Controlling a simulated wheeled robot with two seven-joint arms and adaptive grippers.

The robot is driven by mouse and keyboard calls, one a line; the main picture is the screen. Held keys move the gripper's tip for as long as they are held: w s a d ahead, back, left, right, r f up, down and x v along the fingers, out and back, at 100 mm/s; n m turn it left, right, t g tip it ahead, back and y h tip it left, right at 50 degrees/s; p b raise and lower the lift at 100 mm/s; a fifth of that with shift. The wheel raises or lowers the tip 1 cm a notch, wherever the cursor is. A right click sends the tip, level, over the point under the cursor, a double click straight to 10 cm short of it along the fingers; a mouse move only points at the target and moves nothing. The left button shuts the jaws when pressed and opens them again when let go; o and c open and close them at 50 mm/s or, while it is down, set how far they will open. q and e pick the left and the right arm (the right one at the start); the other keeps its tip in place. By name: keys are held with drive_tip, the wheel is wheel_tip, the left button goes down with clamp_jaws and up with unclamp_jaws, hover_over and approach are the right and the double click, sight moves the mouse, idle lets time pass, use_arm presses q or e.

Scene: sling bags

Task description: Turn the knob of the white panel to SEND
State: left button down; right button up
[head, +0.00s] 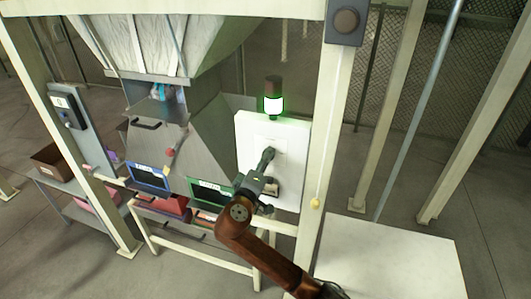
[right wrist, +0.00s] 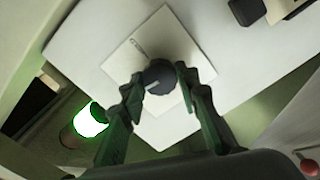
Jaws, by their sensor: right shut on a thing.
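The white panel (head: 293,135) is mounted on the frame, right of the grey hopper. In the right wrist view its raised square plate (right wrist: 183,50) carries a dark round knob (right wrist: 160,77). My right gripper (head: 268,153) reaches up to the panel from below. In the right wrist view my right gripper (right wrist: 159,82) has its fingertips on both sides of the knob, shut on it. The knob is hidden behind the gripper in the head view. A small mark shows on the plate, but its lettering is too small to read. My left gripper is not in view.
A lamp (head: 273,103) glowing green-white stands above the panel. A cord with a yellow ball (head: 315,203) hangs at the post to its right. Blue (head: 149,179) and green-rimmed (head: 210,194) bins sit below left. A white tabletop (head: 390,262) lies lower right.

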drive_tip(key=shift+n+p, duration=0.85)
drive_tip(key=shift+n, duration=0.15)
drive_tip(key=shift+f, duration=0.1)
drive_tip(key=o, duration=1.2)
drive_tip(key=shift+c, duration=0.2)
drive_tip(key=v, duration=1.2)
